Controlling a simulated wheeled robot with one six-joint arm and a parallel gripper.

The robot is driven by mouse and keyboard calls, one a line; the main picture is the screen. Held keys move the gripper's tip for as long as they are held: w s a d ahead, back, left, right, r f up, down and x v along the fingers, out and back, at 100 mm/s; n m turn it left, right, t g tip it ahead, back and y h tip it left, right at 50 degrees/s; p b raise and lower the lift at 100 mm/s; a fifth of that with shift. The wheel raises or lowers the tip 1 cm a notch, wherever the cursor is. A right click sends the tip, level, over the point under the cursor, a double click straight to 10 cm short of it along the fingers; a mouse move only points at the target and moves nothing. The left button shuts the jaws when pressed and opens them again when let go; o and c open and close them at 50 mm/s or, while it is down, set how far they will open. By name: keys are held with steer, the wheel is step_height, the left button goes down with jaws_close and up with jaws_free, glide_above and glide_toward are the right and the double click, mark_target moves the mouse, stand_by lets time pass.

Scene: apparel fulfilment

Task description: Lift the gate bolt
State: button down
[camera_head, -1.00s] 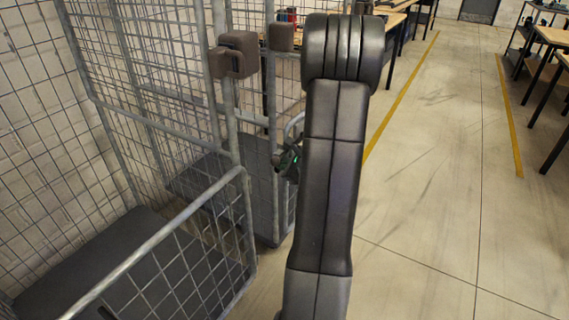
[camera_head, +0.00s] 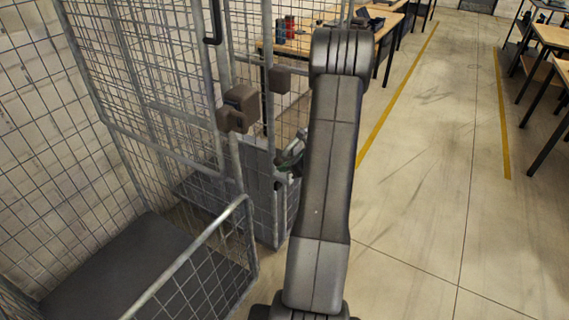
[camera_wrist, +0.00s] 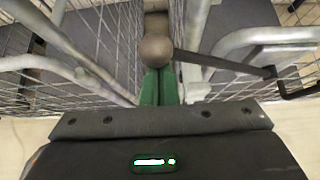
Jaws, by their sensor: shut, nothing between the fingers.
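The gate is the grey wire-mesh panel on tubular posts (camera_head: 228,160) at the left of the head view. A brown block-like fitting (camera_head: 238,108) sits on its post; I cannot tell whether this is the bolt's housing. In the wrist view a round brown knob (camera_wrist: 156,48), with a dark rod (camera_wrist: 225,64) running right from it, appears just beyond my gripper (camera_wrist: 158,88). My gripper's green fingers are shut with nothing between them. Whether they touch the knob is unclear. In the head view my gripper (camera_head: 288,160) is partly hidden behind my arm, below the fittings.
A second brown fitting (camera_head: 280,79) is on the neighbouring post. A black handle (camera_head: 213,22) is higher on the mesh. A low tubular rail (camera_head: 190,255) runs in front. A wooden workbench (camera_head: 305,35) stands behind. The floor (camera_head: 430,190) at right is clear.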

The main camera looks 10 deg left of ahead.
steer(key=w+d+r+m+g+y+p, duration=0.2)
steer(key=w+d+r+m+g+p, duration=0.1)
steer(key=w+r+p, duration=0.6)
steer(key=shift+w+d+m+g+p, duration=0.15)
steer(key=shift+d+m+g+p, duration=0.2)
steer(key=shift+g, duration=0.25)
steer(key=shift+w+r, duration=0.1)
steer(key=shift+r, duration=0.1)
step_height(320, 180, down, 3)
steer(key=s+d+b, duration=0.1)
steer(key=s+b, duration=0.1)
steer(key=s, duration=0.1)
steer(key=v, duration=0.9)
steer(key=shift+d+f+b, duration=0.15)
steer(key=shift+d+b, duration=0.05)
steer(key=shift+b, duration=0.25)
steer(key=shift+w+a, duration=0.1)
